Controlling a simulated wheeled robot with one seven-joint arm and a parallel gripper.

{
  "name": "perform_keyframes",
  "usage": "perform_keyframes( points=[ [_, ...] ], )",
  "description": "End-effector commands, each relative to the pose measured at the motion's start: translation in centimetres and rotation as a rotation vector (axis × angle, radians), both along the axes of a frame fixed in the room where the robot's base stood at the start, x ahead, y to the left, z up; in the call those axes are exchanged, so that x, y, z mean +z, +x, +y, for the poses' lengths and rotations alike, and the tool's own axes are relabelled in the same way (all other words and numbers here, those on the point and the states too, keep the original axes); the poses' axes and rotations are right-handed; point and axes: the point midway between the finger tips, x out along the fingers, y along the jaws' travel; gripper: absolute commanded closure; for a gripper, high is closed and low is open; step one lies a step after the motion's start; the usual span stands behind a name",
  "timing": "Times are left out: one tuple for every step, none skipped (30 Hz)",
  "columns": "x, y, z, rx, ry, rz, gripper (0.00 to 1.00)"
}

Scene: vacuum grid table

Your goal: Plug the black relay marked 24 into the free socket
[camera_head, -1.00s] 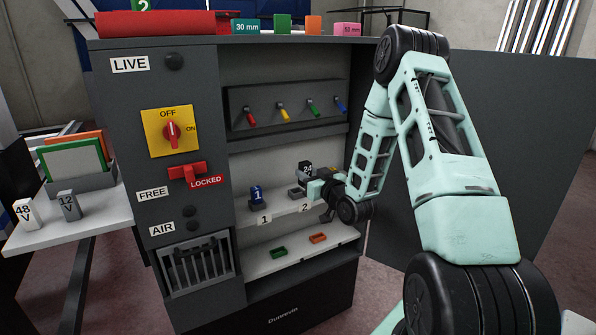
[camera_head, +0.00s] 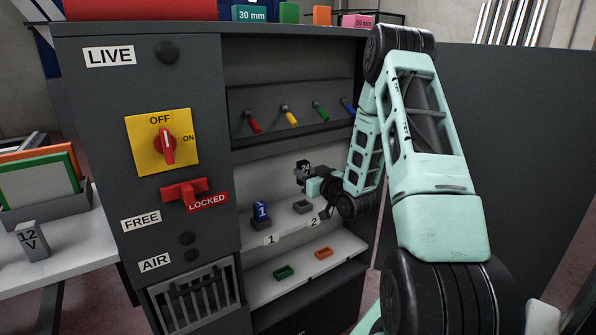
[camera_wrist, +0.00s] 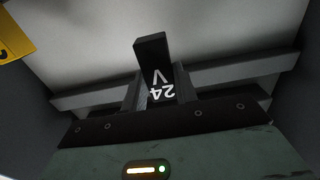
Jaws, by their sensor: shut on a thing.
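The black relay (camera_wrist: 151,48) marked 24 V in white shows in the wrist view, its lettering upside down. My gripper (camera_wrist: 156,85) is shut on it, one finger on each side. In the head view the relay (camera_head: 302,170) is held up in front of the cabinet opening, at the tip of my gripper (camera_head: 312,184). A grey empty socket (camera_head: 302,207) sits on the shelf beside label 2, below the relay with a visible gap. A blue relay (camera_head: 261,211) marked 1 stands in the other socket, left of it.
Coloured levers (camera_head: 289,117) hang above the shelf. A lower shelf holds a green tray (camera_head: 284,272) and an orange tray (camera_head: 323,253). A red handle (camera_head: 185,192) marked LOCKED is on the left panel. A grey 12 V relay (camera_head: 33,240) stands on the side table.

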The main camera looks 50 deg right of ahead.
Motion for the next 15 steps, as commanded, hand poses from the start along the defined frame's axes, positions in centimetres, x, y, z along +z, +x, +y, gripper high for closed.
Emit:
perform_keyframes(
  points=[
    [0.01, -0.01, -0.02, 0.0, 0.0, 0.0, 0.94],
    [0.01, -0.01, -0.01, 0.0, 0.0, 0.0, 0.94],
    [0.01, -0.01, -0.01, 0.0, 0.0, 0.0, 0.94],
    [0.01, -0.01, 0.0, 0.0, 0.0, 0.0, 0.94],
    [0.01, 0.0, 0.0, 0.0, 0.0, 0.0, 0.94],
    [0.0, 0.0, 0.0, 0.0, 0.0, 0.0, 0.94],
    [0.0, 0.0, 0.01, 0.0, 0.0, 0.0, 0.94],
    [0.0, 0.0, 0.01, 0.0, 0.0, 0.0, 0.94],
    [-0.01, -0.01, 0.01, 0.0, 0.0, 0.0, 0.94],
    [-0.02, -0.01, 0.02, 0.0, 0.0, 0.0, 0.94],
    [-0.04, -0.02, 0.03, 0.0, 0.0, 0.0, 0.94],
    [-0.05, -0.04, 0.04, 0.0, -0.001, 0.0, 0.94],
    [-0.06, -0.06, 0.06, 0.0, -0.001, 0.0, 0.94],
    [-0.14, -0.08, 0.06, 0.0, -0.001, 0.001, 0.94],
    [-0.39, -0.08, 0.05, 0.0, -0.001, 0.001, 0.94]
  ],
)
